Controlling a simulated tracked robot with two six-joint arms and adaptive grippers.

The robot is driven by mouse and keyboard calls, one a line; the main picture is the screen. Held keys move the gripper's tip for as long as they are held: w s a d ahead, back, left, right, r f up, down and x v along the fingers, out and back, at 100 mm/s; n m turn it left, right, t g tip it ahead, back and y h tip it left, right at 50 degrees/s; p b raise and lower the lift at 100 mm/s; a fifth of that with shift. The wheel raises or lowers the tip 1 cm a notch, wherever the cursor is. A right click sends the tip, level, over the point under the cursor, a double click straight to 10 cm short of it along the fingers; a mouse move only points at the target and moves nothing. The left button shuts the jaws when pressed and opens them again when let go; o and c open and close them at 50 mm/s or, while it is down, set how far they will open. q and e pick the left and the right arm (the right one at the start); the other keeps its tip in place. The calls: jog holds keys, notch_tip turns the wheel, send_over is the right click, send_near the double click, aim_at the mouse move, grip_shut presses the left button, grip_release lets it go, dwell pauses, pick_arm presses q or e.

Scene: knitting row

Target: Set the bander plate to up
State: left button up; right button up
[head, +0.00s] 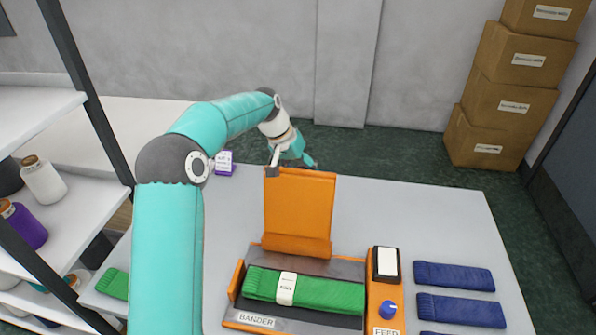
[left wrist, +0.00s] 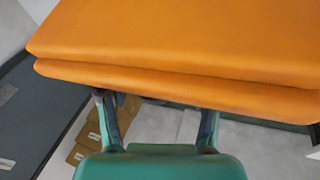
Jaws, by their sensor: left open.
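The orange bander plate (head: 299,208) stands upright at the back of the bander (head: 255,320). A green knitted band with a white label (head: 287,289) lies on the bander's bed in front of it. My left gripper (head: 312,163) is behind the plate's top edge, partly hidden by it. In the left wrist view the plate (left wrist: 180,45) fills the top, and the open gripper (left wrist: 158,105) has its fingers apart, their tips close to or behind the plate's edge. I cannot tell whether they touch. My right gripper is not in view.
An orange feed unit (head: 386,325) with a white rocker (head: 387,263) and a blue knob (head: 387,309) is right of the bander. Blue knitted bands (head: 455,276) lie further right. A purple card holder (head: 224,164) stands at the back left. The table's back right is clear.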

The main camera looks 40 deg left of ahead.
pick_arm(q)
jog(key=shift+a+r, duration=0.2)
jog(key=shift+r, duration=0.3)
jog(key=v, duration=1)
jog(key=shift+s+r, duration=0.25)
jog(key=shift+r, duration=0.1)
